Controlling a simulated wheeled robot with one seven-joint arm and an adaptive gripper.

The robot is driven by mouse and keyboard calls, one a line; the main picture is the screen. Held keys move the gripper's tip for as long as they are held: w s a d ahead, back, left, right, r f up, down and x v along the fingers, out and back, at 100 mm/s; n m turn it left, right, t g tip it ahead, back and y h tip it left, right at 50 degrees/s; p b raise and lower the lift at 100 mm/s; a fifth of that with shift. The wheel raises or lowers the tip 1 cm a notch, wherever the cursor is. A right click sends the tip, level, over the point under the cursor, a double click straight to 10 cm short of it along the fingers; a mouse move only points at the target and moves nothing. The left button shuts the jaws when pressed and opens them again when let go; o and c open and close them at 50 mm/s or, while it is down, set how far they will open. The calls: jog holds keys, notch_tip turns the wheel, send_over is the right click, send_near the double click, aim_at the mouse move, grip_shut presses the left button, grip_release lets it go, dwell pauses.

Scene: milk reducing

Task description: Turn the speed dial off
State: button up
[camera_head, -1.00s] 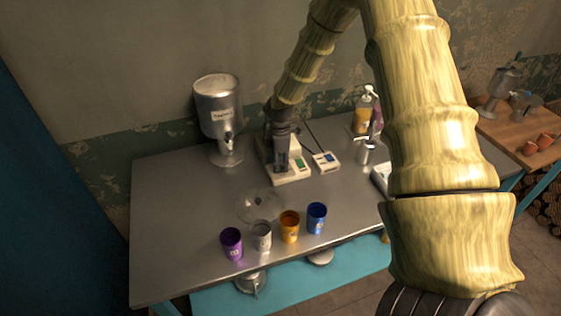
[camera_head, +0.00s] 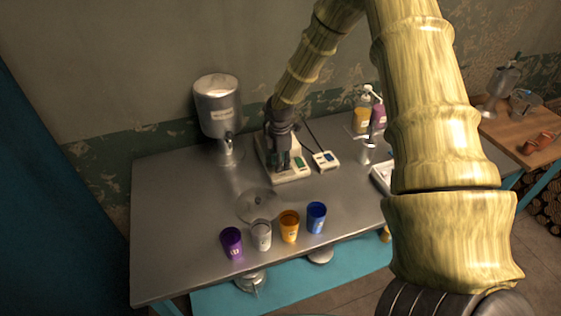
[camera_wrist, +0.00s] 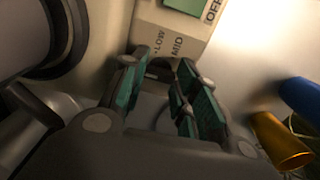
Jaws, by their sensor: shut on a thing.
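The cream machine (camera_head: 293,176) stands on the metal table against the wall, with a green display on its front. In the wrist view its panel (camera_wrist: 200,20) shows the labels LOW, MID and OFF beside a green screen. My gripper (camera_head: 281,165) points down over the front of the machine. In the wrist view my gripper (camera_wrist: 165,85) has its green-padded fingers around the dark speed dial (camera_wrist: 158,72), next to LOW and MID. The fingers hide most of the dial, and I cannot read its setting.
A small white box (camera_head: 326,161) with a blue display sits right of the machine. A metal dispenser (camera_head: 219,115) stands at left. Purple (camera_head: 232,243), grey (camera_head: 261,236), orange (camera_head: 289,226) and blue (camera_head: 316,217) cups line the front edge. A clear lid (camera_head: 257,205) lies behind them.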

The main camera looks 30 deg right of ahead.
jog(key=o, duration=0.7)
jog(key=shift+w+r, duration=0.1)
jog(key=shift+w, duration=0.05)
jog(key=shift+o, duration=0.2)
notch_tip(320, 180, up, 12)
dwell(0.4)
